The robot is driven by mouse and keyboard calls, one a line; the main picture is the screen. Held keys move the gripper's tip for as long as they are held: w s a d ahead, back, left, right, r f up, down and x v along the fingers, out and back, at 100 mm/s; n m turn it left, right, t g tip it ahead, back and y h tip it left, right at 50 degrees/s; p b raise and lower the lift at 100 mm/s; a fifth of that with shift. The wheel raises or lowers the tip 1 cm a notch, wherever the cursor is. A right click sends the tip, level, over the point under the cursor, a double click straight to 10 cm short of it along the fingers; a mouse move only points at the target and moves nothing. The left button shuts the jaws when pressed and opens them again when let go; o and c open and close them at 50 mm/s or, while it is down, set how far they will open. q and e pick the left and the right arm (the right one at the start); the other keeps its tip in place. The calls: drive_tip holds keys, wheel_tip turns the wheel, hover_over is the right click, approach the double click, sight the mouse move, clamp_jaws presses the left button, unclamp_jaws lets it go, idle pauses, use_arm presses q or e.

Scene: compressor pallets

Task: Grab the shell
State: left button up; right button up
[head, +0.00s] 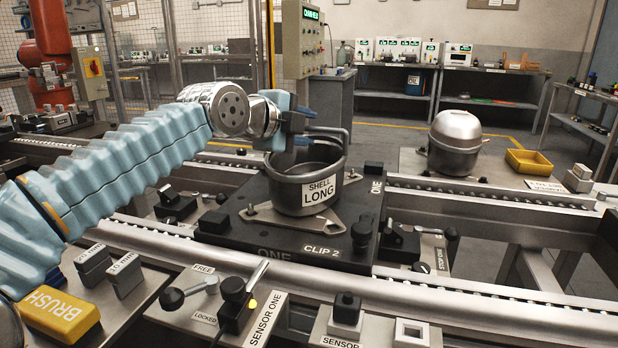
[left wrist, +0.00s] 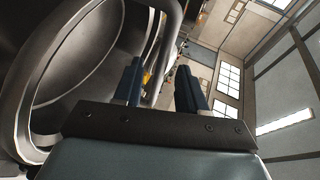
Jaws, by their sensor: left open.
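The shell (head: 290,193) is an open grey metal pot labelled "SHELL LONG". It stands upright on a metal base plate on a black pallet (head: 280,240) marked "ONE" and "CLIP 2". My left gripper (head: 296,128) is at the far upper rim of the shell, its fingers partly hidden. In the left wrist view, the open fingers (left wrist: 160,88) point past the shell's round opening (left wrist: 75,70), which fills the left side. A grey bent tube (left wrist: 167,50) shows between or beyond the fingers; I cannot tell whether they touch it. My right gripper is not in view.
Roller rails (head: 480,290) run beside the pallet. A closed grey compressor (head: 455,140) and a yellow tray (head: 528,162) stand at the right. A control box (head: 303,40) stands behind.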

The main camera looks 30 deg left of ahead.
use_arm(q)
drive_tip(key=x, duration=0.3)
drive_tip(key=shift+w+d+f, duration=0.1)
drive_tip(key=shift+w, duration=0.1)
clamp_jaws()
idle(1.1)
